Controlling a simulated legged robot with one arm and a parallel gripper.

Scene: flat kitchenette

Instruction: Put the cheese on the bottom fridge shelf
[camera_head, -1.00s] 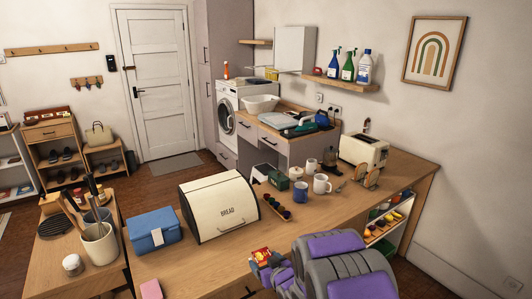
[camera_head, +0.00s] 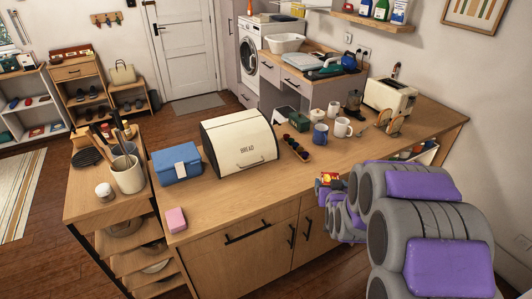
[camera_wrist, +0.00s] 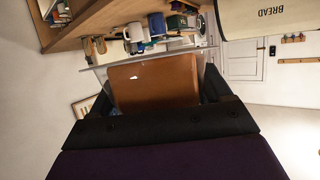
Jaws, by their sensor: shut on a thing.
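My gripper (camera_head: 327,192) is shut on a small red and yellow packet (camera_head: 331,179), which appears to be the cheese. It is held out in front of the counter's front edge, at the right. In the wrist view the held packet (camera_wrist: 155,84) shows as a brown-orange slab with a pale rim between the dark fingers. Its far side is hidden. No fridge or fridge shelf can be made out in either view.
The wooden counter (camera_head: 225,200) bears a bread box (camera_head: 240,143), a blue box (camera_head: 176,165), a pink block (camera_head: 176,219), mugs (camera_head: 320,135) and a toaster (camera_head: 390,97). A utensil pot (camera_head: 127,174) stands at left. Open wooden floor (camera_head: 45,250) lies at the far left.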

